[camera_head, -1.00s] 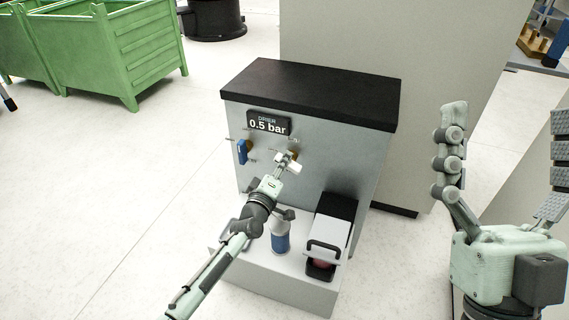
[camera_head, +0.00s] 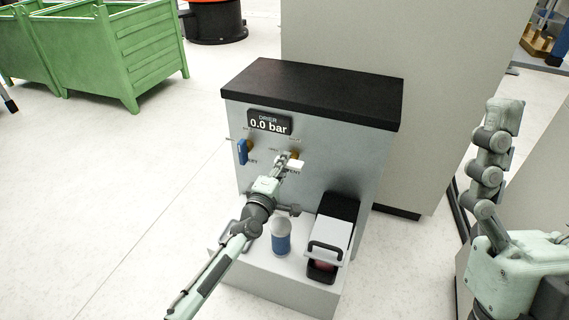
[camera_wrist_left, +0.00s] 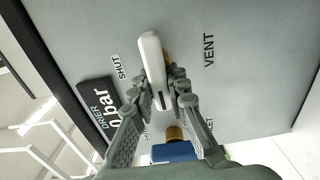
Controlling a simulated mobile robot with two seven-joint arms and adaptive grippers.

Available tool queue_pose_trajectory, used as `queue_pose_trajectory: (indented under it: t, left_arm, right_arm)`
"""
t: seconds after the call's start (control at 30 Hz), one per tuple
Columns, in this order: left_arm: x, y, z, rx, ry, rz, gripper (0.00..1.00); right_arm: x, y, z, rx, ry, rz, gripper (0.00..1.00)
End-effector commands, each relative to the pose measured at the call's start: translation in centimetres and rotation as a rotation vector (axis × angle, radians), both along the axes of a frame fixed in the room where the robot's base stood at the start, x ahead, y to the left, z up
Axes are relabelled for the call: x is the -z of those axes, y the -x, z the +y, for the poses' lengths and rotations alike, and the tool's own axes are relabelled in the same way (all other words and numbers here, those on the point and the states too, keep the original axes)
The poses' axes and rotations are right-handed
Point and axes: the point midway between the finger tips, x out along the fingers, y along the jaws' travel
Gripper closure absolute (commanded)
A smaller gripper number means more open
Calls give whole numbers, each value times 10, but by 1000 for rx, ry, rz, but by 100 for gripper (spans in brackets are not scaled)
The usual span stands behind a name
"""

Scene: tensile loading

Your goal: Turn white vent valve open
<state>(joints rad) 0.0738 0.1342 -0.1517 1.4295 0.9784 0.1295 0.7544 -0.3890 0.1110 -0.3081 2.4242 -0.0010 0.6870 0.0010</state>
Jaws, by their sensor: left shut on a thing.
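The white vent valve handle (camera_head: 294,164) is on the front panel of the drier cabinet, in front of a brass fitting. It lies roughly sideways, parallel to the VENT lettering. My left gripper (camera_head: 284,160) is shut on it. In the left wrist view the white handle (camera_wrist_left: 152,62) sits between the fingers (camera_wrist_left: 165,90), its outer end sticking out past them. The SHUT label (camera_wrist_left: 118,68) and VENT label (camera_wrist_left: 208,52) are readable there. The display (camera_head: 269,123) reads 0.0 bar. My right gripper (camera_head: 490,160) is empty at the right edge; one finger shows, the other is out of frame.
A blue valve handle (camera_head: 242,151) is left of the white one. On the cabinet's lower ledge (camera_head: 300,287) stand a blue-and-white cylinder (camera_head: 281,240) and a black-and-white device with a handle (camera_head: 331,240). Green bins (camera_head: 110,50) stand at back left. The floor at left is clear.

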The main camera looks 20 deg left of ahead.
Motion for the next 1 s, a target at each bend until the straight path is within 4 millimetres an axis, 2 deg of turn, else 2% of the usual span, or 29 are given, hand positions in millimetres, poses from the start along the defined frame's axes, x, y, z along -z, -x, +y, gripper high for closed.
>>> queue_pose_trajectory:
  t: [0.23, 0.27, 0.4, 0.77, 0.87, 1.0]
  left_arm:
    - [1, 1, 0, 0, 5, 1, 100]
    - [1, 0, 0, 0, 5, 1, 82]
    - [1, 0, 0, 0, 4, 1, 64]
    - [1, 4, 0, 0, 2, 1, 64]
    - [1, 15, 0, 0, 2, 2, 64]
    - [2, 44, 2, -1, 3, 4, 64]
  right_arm:
    - [0, 0, 0, 0, 0, 1, 10]
    - [0, 0, 0, 0, 0, 1, 10]
    - [0, 0, 0, 0, 0, 1, 10]
    - [-2, 1, -1, 1, -1, -6, 10]
    - [-1, 1, 0, 1, 0, -4, 10]
    - [-1, 0, 0, 1, 0, -3, 10]
